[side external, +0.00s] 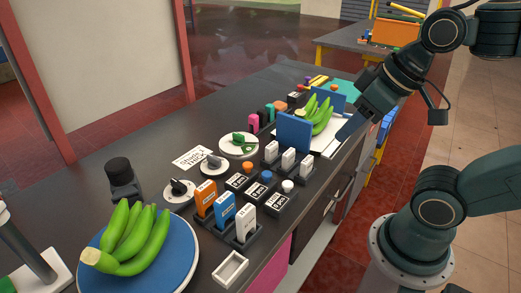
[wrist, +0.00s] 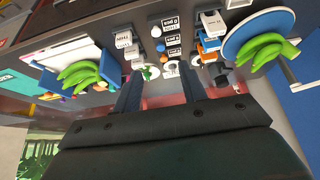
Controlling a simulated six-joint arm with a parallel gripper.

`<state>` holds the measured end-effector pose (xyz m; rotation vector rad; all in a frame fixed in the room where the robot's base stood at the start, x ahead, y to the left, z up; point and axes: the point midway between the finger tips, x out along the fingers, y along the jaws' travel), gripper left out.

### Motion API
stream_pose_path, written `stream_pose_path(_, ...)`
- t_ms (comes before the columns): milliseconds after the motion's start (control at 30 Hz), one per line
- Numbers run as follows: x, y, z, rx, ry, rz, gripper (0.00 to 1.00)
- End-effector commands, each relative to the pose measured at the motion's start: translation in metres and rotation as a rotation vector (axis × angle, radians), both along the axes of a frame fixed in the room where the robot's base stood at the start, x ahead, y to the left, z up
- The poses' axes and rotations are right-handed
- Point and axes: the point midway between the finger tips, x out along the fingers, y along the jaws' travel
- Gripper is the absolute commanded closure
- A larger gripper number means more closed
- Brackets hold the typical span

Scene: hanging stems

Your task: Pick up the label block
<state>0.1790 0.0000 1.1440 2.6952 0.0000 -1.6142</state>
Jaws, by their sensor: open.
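Several labelled blocks stand on the dark counter, and I cannot tell which one is the label block. Upright in a black rack are an orange block (side external: 205,199), a blue block (side external: 224,210) and a white block (side external: 246,222). Several white blocks (side external: 288,160) stand in another rack farther back. In the wrist view a white labelled block (wrist: 123,39) shows left of centre and another (wrist: 212,23) right of centre. My gripper (side external: 349,128) is above the counter's right edge, near the far bananas, away from the front rack. Its fingers (wrist: 160,92) are apart and empty in the wrist view.
Green bananas lie on a blue plate (side external: 186,268) at the front and more (side external: 315,116) on a white tray at the back. Black boxes with coloured knobs (side external: 262,190), dials (side external: 179,188) and a blue panel (side external: 294,133) crowd the middle.

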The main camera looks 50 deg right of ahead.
Motion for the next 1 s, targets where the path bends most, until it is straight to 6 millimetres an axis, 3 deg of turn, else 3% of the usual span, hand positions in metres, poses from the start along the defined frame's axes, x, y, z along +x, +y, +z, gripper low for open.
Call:
stream_pose_path(267, 0.004, 0.0, 0.002, 0.013, 0.008, -0.018, 0.58)
stream_pose_path(467, 0.021, 0.002, 0.009, 0.07, 0.047, -0.096, 0.58)
stream_pose_path(1000, 0.114, -0.012, 0.022, 0.328, 0.238, -0.507, 0.58)
